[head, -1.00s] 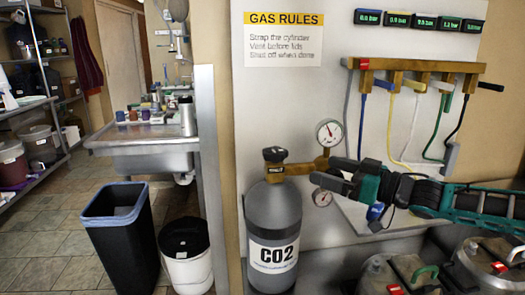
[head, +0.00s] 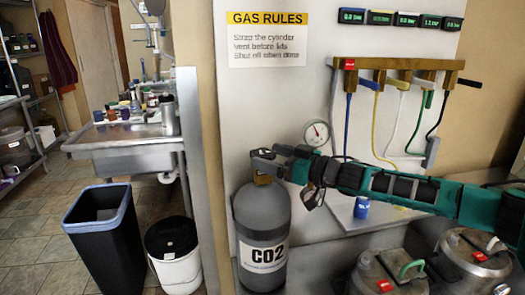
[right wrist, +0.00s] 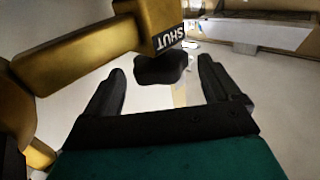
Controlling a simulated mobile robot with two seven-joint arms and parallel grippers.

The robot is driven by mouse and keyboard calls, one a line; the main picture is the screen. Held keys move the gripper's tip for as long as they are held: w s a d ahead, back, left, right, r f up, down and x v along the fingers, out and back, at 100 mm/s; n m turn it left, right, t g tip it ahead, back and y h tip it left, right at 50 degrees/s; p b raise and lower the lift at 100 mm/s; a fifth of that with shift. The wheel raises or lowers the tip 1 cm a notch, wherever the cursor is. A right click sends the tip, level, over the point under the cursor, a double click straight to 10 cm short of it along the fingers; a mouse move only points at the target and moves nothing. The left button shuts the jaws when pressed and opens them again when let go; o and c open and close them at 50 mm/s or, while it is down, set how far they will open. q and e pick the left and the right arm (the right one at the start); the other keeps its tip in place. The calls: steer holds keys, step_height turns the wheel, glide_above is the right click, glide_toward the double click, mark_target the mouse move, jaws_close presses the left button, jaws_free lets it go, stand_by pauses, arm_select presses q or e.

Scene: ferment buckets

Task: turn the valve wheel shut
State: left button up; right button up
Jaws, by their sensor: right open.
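The grey CO2 cylinder (head: 262,225) stands upright against the wall panel, with a brass valve body (head: 263,178) on top. My right gripper (head: 268,160) reaches in from the right at the valve and hides most of the wheel in the head view. In the right wrist view the black valve wheel (right wrist: 162,68) shows between the two fingers of my open right gripper (right wrist: 161,72), with a gap on each side. A brass part with a SHUT label (right wrist: 168,38) is just above the wheel. My left gripper is not in view.
A round pressure gauge (head: 316,133) is just above my right arm. A brass manifold (head: 398,68) with coloured hoses hangs on the panel. Metal lidded vessels (head: 389,272) stand below my arm. A black bin (head: 104,235) and a white bucket (head: 176,262) are at left.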

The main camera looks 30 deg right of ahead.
mark_target(263, 152)
steer(key=shift+x, duration=1.55)
steer(key=c, duration=1)
steer(key=shift+o, duration=0.2)
